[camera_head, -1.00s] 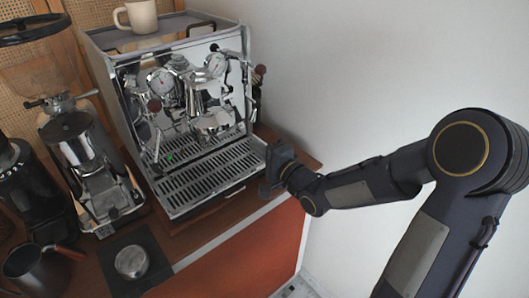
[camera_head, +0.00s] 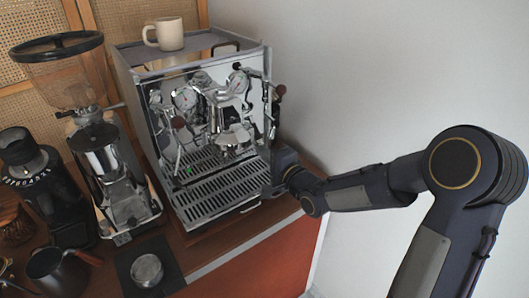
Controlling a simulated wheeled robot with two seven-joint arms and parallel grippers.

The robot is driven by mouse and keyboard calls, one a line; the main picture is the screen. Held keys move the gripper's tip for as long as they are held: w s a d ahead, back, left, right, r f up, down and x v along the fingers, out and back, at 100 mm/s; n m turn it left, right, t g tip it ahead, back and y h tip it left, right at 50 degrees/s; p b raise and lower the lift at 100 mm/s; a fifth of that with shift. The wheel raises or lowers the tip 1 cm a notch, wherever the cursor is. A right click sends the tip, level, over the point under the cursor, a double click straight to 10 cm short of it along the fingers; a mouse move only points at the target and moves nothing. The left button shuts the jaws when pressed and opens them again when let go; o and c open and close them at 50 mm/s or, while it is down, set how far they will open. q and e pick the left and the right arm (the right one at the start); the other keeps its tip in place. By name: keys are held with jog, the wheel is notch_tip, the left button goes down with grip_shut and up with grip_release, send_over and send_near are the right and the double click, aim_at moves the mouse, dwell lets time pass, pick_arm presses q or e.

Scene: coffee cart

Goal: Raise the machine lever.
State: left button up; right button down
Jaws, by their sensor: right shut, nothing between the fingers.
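The espresso machine (camera_head: 200,70) is a chrome box with a group head, gauges and pipes on its front. Its lever cannot be clearly told apart from the other chrome parts around the group head (camera_head: 222,115). My right gripper (camera_head: 275,172) is at the machine's front right, beside the right end of the drip tray (camera_head: 218,191). Its fingers are shut and hold nothing; it is below and to the right of the group head. Whether it touches the machine cannot be told. My left gripper is out of view.
A cream mug (camera_head: 170,35) stands on top of the machine. A grinder (camera_head: 105,165) and a black grinder-like device (camera_head: 45,190) stand to the left. A dark pitcher (camera_head: 55,270) and a round metal tamper (camera_head: 147,270) are in front. The white wall is at the right.

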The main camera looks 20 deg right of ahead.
jog(key=shift+t, duration=0.3)
jog(key=r+p, duration=0.1)
jog(key=r, duration=0.1)
jog(key=r+p, duration=0.1)
jog(key=r, duration=0.2)
jog(key=a+r+p, duration=0.1)
jog(key=r, duration=0.1)
jog(key=shift+w+r, duration=0.15)
jog(key=shift+w, duration=0.15)
jog(key=shift+w+d, duration=0.1)
jog(key=shift+d, duration=0.05)
jog(key=a+f+b+v, duration=0.1)
jog(key=v, duration=0.9)
jog(key=shift+s+f+b, duration=0.25)
jog(key=shift+s+b, duration=0.1)
jog(key=shift+b, duration=0.05)
